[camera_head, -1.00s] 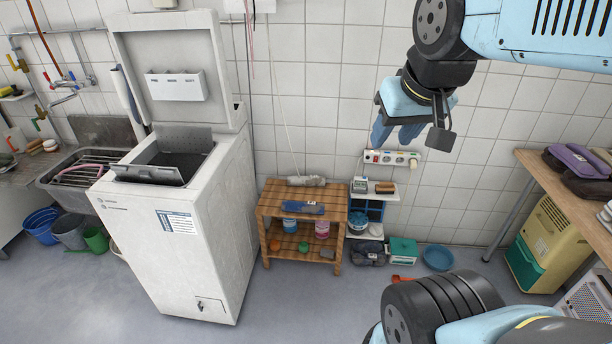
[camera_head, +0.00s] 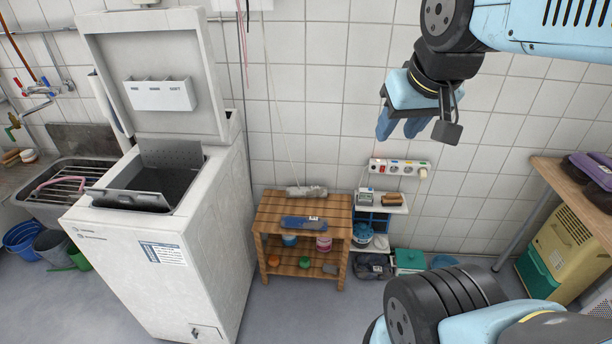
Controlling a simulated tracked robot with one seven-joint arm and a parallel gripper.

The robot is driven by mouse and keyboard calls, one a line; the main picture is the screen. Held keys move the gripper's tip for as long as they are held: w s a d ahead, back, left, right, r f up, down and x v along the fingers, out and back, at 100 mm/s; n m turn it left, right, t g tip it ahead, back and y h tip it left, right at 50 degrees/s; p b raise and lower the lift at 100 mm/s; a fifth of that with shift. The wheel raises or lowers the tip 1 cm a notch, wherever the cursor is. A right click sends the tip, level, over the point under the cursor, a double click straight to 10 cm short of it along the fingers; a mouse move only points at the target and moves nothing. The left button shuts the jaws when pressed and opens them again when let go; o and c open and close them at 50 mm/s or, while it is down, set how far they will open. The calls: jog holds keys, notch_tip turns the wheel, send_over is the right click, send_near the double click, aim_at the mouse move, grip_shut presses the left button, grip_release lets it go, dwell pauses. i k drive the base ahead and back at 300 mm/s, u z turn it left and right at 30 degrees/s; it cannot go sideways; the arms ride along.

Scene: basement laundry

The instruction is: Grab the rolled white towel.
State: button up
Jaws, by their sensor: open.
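A rolled whitish-grey bundle (camera_head: 307,191), which looks like the rolled towel, lies at the back of the top of a slatted wooden shelf unit (camera_head: 272,212), close to the tiled wall. My gripper (camera_head: 400,130) hangs in the upper right of the view with its blue fingers pointing down. It is open, with nothing seen between the fingers. In the picture it is above and to the right of the bundle, well apart from it. No part of the bundle appears covered by my arm.
A blue item (camera_head: 298,223) lies in front of the bundle. A tall white top-loading washer (camera_head: 165,260) with its lid up stands left of the shelf. A wooden table (camera_head: 560,180) is at far right.

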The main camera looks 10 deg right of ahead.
aim_at(314, 191)
jog(key=u, duration=0.05)
jog(key=i, duration=1.2)
jog(key=z, duration=0.05)
